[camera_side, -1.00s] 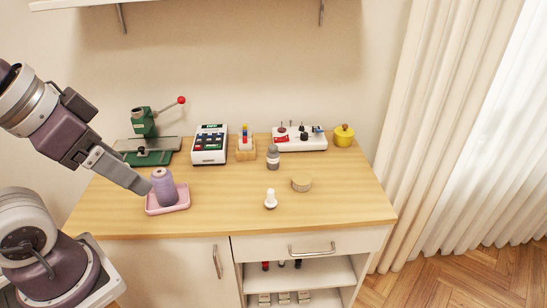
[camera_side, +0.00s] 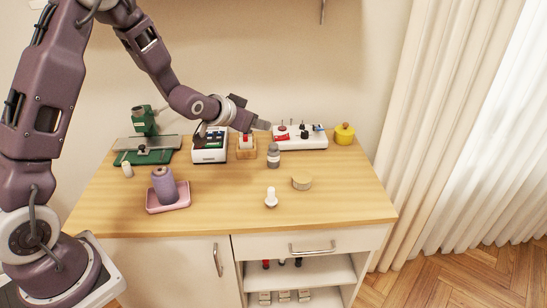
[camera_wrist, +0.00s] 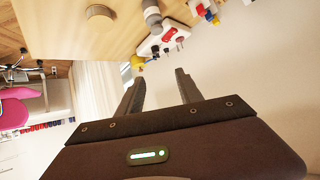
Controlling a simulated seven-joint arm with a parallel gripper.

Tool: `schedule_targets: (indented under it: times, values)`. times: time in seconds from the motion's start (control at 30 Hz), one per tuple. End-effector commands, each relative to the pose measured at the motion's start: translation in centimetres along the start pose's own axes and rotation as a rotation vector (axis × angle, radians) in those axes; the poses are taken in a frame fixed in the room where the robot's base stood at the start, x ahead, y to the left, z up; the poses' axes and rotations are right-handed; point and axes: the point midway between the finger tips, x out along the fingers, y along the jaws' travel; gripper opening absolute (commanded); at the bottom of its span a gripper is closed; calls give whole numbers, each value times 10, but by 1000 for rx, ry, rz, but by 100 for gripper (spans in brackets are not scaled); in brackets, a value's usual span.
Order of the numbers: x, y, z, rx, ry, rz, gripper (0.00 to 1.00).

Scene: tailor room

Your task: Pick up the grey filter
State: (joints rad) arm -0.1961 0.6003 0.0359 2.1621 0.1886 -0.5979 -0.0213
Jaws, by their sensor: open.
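A small grey jar-shaped piece (camera_side: 273,156) with a pale band, the only thing here that fits the grey filter, stands upright on the wooden tabletop. It also shows at the top of the wrist view (camera_wrist: 152,14). My gripper (camera_side: 262,124) is above the back of the table, up and slightly left of the grey piece in the side view, and points right. In the wrist view the two fingers (camera_wrist: 160,78) are apart with nothing between them. The gripper is not touching the grey piece.
Behind stand a white panel with knobs (camera_side: 312,143), a keypad device (camera_side: 209,157), a peg block (camera_side: 246,153) and a yellow pot (camera_side: 344,135). In front are a round tan tin (camera_side: 301,183), a white-topped piece (camera_side: 271,198) and a pink tray (camera_side: 154,207) with a purple spool (camera_side: 164,186).

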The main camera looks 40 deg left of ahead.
Motion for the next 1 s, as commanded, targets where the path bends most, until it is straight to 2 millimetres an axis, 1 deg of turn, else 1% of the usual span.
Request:
schedule_targets:
  times: [0.03,0.1,0.2,0.3,0.33,0.43,0.6,0.77,0.9,1.0]
  values:
    - [32,-4,25,-7,22,8,43]
    - [63,-8,52,-18,81,21,43]
    - [88,-9,84,-36,150,38,43]
    - [98,-8,103,-49,193,49,43]
    - [100,-8,106,-51,201,51,43]
    - [115,-7,105,-53,215,54,43]
    - [152,-6,96,-53,215,52,43]
    - [171,-5,92,-54,212,52,43]
    - [196,-5,85,-53,214,52,43]
    - [211,-4,82,-53,212,53,43]
